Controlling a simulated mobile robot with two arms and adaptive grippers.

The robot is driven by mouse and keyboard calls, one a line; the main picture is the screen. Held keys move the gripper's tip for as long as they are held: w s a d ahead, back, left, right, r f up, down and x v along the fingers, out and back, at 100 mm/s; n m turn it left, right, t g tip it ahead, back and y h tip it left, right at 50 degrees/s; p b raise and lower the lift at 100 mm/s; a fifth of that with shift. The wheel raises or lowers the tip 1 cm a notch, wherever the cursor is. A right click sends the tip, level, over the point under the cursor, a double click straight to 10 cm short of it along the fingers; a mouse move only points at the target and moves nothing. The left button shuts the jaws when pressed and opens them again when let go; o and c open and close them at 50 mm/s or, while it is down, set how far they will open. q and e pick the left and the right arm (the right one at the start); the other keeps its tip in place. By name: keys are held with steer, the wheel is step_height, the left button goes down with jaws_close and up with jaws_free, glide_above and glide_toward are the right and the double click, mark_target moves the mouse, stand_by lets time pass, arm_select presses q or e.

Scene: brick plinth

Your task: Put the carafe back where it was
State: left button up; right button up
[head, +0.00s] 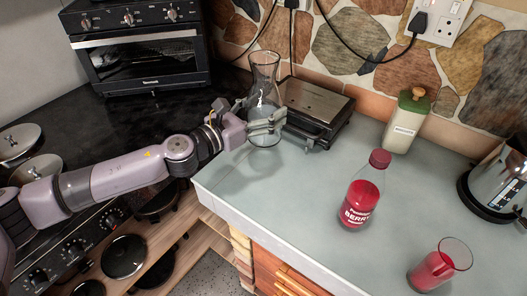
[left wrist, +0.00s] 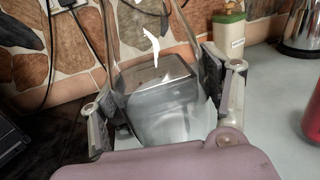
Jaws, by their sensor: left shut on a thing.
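The clear glass carafe (head: 264,80) stands upright at the left end of the grey counter, in front of the stone wall. My left gripper (head: 265,122) is shut around its lower body. In the left wrist view the carafe (left wrist: 165,115) fills the space between the two fingers (left wrist: 163,110), and the sandwich press shows through its glass. Whether the carafe's base touches the counter is hard to tell. My right gripper is not in view.
A sandwich press (head: 318,105) stands just right of the carafe. A green-lidded container (head: 404,125), a berry bottle (head: 360,200), a glass of red drink (head: 435,268) and a kettle (head: 497,180) stand further right. A toaster oven (head: 145,60) is at left. The counter's front middle is clear.

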mark_target(264, 136)
arm_select(q)
step_height(264, 136, down, 8)
steer(key=shift+f+b, duration=0.25)
steer(key=shift+b, duration=0.9)
steer(key=shift+f+b, duration=0.75)
steer(key=shift+f, duration=1.2)
steer(key=o, duration=1.9)
steer(key=shift+s+f, duration=0.1)
steer(key=shift+f, duration=0.15)
steer(key=shift+o, duration=0.2)
